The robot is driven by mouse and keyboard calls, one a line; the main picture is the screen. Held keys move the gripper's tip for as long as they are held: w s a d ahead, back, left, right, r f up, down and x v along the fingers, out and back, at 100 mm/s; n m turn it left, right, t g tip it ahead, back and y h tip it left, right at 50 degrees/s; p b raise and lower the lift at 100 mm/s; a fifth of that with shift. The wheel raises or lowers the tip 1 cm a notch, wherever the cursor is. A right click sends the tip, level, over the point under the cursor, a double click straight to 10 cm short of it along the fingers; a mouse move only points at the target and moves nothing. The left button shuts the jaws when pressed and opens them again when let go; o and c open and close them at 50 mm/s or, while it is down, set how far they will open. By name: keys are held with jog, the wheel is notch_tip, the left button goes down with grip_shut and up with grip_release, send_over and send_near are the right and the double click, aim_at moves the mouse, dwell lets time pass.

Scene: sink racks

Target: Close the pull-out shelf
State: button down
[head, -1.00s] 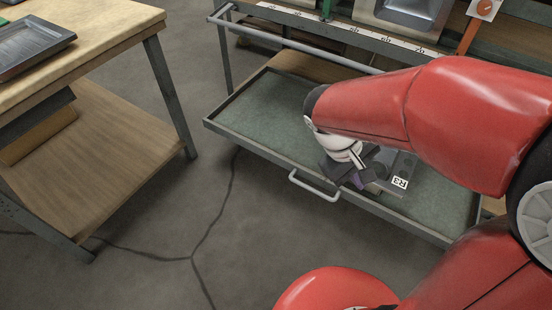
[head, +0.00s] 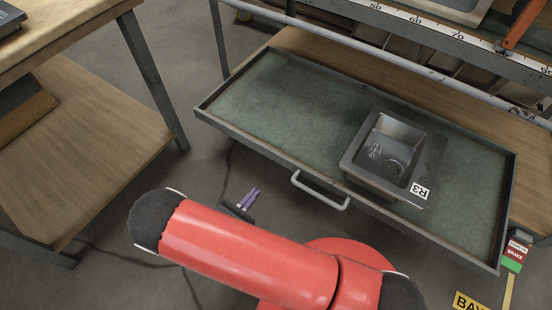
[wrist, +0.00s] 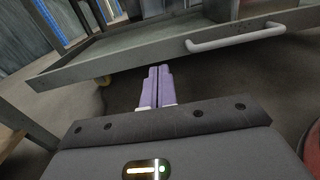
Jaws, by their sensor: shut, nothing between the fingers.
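The pull-out shelf (head: 270,105) is a green-lined tray with a dark metal rim, slid out from under the workbench. Its light grey bar handle (head: 319,192) is on the front edge. A small sink labelled R3 (head: 395,160) sits on the shelf, right of the middle. My gripper (head: 254,193) is in front of the shelf, left of the handle and apart from it. Its purple fingers (wrist: 154,86) are together and empty in the wrist view, pointing toward the shelf's front edge. The handle (wrist: 235,38) shows there to the upper right.
A wooden-topped table (head: 60,40) with a lower board (head: 85,150) stands at the left. The workbench's lower wooden board (head: 310,45) lies behind the shelf. A brake label (head: 515,252) is at the right. Floor between table and shelf is open.

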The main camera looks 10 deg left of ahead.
aim_at(312, 124)
jog(key=shift+n, duration=0.3)
jog(key=x, duration=1.3)
jog(key=shift+w+a+f, duration=0.1)
jog(key=shift+w+f, duration=0.05)
jog(key=shift+w, duration=0.3)
jog(key=b+x, duration=0.3)
jog(key=x, duration=1.9)
jog(key=shift+w+a+b, duration=0.15)
jog(key=shift+b, duration=0.2)
jog(key=shift+w+r, duration=0.2)
jog(key=shift+w, duration=0.4)
jog(key=shift+w+r, duration=0.15)
jog(key=shift+d, duration=0.25)
